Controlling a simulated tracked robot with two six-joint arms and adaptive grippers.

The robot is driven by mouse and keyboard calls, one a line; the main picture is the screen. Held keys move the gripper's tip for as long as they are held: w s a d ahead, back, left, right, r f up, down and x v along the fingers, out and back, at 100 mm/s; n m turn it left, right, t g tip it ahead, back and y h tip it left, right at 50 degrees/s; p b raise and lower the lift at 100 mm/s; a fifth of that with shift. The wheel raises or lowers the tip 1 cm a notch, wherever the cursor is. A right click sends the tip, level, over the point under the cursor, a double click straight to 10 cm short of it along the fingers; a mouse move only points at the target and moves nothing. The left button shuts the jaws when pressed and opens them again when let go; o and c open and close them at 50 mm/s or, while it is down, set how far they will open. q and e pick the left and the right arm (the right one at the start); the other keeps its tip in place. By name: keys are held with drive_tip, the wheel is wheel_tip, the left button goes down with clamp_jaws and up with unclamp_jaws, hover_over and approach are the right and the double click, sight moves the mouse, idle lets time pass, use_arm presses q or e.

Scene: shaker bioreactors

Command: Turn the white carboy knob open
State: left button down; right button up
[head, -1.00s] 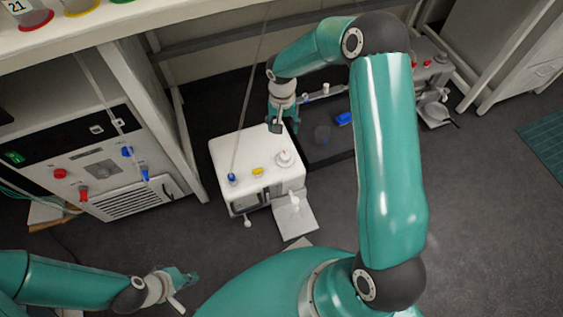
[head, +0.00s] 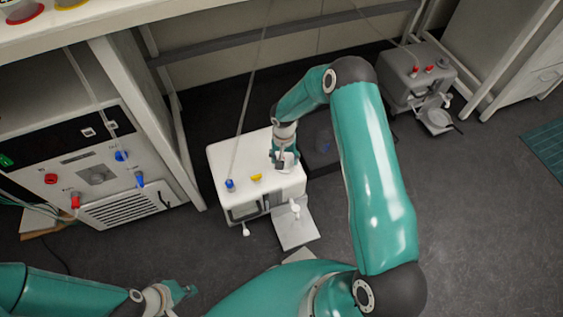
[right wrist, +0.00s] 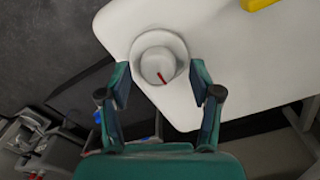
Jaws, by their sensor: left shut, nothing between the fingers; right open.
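The white carboy (head: 228,160) stands on the floor in the middle of the head view. Its round white knob with a red mark (right wrist: 158,62) sits near a corner of the top, and the right wrist view shows it clearly. My right gripper (right wrist: 158,74) is open, with one finger on each side of the knob and a gap visible to it. In the head view my right gripper (head: 285,163) is over that corner and partly hides the knob. My left gripper (head: 186,290) is shut and empty at the lower left, away from the carboy.
A yellow part (head: 256,177) and a blue fitting with a tube (head: 230,185) are on the carboy top. A panelled machine (head: 100,175) stands left under the bench. A grey carboy (head: 415,75) stands at the back right.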

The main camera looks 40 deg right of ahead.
drive_tip(key=shift+f, duration=0.4)
